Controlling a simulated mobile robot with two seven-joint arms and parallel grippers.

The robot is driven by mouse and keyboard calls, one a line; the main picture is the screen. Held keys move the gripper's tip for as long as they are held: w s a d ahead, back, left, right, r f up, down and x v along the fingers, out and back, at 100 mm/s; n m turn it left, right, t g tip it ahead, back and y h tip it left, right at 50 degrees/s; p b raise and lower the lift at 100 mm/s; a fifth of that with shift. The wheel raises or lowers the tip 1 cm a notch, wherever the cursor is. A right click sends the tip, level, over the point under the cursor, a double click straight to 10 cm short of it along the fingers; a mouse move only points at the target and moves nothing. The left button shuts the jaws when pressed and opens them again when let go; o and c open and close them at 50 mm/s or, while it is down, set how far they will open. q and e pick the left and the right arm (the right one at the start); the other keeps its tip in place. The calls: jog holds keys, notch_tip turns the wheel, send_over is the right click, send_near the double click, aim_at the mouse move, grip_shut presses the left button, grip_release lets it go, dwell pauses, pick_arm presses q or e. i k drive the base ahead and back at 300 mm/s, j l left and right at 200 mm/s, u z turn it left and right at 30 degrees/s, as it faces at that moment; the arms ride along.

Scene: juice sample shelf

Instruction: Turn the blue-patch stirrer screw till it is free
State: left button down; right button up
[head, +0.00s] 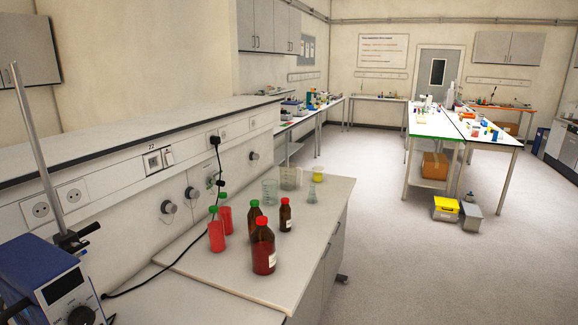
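A black clamp (74,239) with a screw-like handle sticking out to the right sits at the rod's lower end. A black round knob (82,316) is low on the front panel. I cannot make out which part is the blue-patch screw. Neither of my grippers is in view.
A grey bench top (262,272) holds red-capped brown bottles (264,248), green-capped bottles (216,234) and glass beakers (270,191). A black cable (172,262) runs across it. Wall sockets (152,162) line the back. Open floor (400,265) lies to the right.

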aim_at(76, 247)
jog(key=u, duration=1.45)
jog(key=i+l+z, duration=0.2)
jog(key=k+j, duration=0.05)
